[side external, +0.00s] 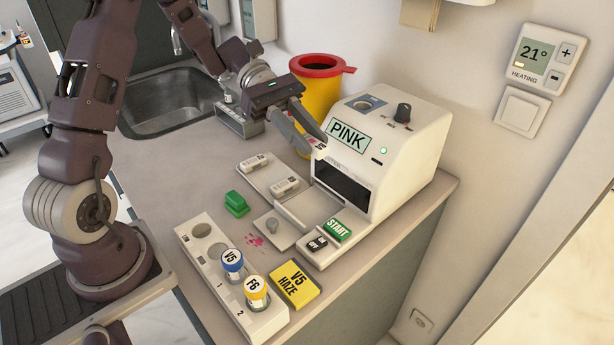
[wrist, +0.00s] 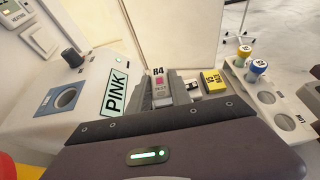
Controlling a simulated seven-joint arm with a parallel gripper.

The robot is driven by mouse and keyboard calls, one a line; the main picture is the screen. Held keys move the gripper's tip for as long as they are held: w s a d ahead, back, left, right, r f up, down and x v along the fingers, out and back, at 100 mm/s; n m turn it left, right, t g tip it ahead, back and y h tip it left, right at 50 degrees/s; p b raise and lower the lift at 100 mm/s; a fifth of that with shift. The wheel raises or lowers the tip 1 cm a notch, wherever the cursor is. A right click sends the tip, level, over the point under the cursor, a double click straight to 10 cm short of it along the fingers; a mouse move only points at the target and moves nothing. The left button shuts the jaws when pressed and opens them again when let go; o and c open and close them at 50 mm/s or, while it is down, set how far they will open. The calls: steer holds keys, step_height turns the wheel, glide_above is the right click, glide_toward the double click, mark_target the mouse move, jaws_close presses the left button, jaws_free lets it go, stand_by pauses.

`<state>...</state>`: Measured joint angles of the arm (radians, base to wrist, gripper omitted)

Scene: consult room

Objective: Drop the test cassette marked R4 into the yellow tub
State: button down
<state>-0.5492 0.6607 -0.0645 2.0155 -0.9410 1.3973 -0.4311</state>
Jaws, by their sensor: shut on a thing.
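My gripper (side external: 309,130) is shut on the white cassette with a pink patch, which reads R4 in the wrist view (wrist: 158,88). Only a small end of the cassette (side external: 319,144) shows past the fingers in the side view, in front of the machine's PINK label. The gripper is raised above the counter. The yellow tub (side external: 319,92) with a red rim stands behind the gripper, left of the machine; its opening faces up. A red and yellow corner of it (wrist: 6,164) shows at lower left in the wrist view.
The white PINK machine (side external: 402,125) stands close to the gripper's right. Two white cassettes (side external: 285,185) lie on a tray before it. A sink (side external: 172,103) is at left.

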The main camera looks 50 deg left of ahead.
mark_target(307, 138)
step_height(307, 138, up, 14)
steer(key=shift+f, duration=0.1)
steer(key=w+a+r+n+t+y, duration=0.45)
steer(key=w+a+n+t, duration=0.5)
steer(key=w+a, duration=0.4)
steer(key=shift+m+h, duration=0.25)
steer(key=shift+h, duration=0.1)
steer(key=shift+w+d+f, duration=0.15)
steer(key=shift+f, duration=1.2)
steer(key=shift+w+d+f, duration=0.15)
steer(key=shift+f, duration=1.2)
steer(key=c, duration=1.1)
jaws_free()
